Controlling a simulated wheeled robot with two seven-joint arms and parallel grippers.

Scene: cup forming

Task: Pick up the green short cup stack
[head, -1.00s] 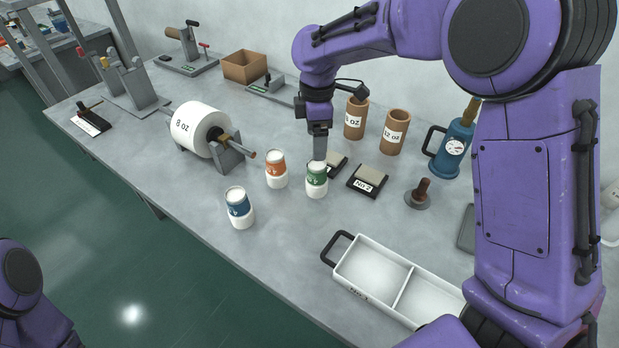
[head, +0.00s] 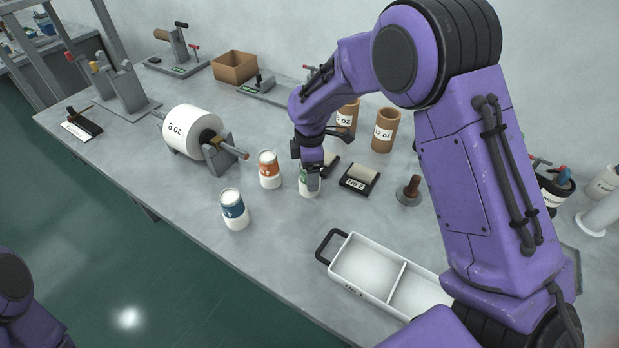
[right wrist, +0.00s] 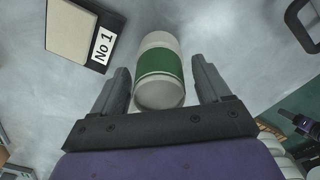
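The green short cup stack (head: 308,191), white with a green band, stands upright on the table. My right gripper (head: 313,182) is down at it and hides part of its top and band. In the right wrist view the green stack (right wrist: 160,62) lies between the two fingers of the right gripper (right wrist: 159,82), which are open with a small gap on each side. An orange-banded stack (head: 269,170) stands just left of it, and a blue-banded stack (head: 234,210) stands nearer the front edge.
A white two-compartment tray (head: 347,288) with a dark handle lies at the front right, empty. A paper roll marked 8 oz (head: 190,128) is at left, and brown cylinders (head: 384,131) stand behind.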

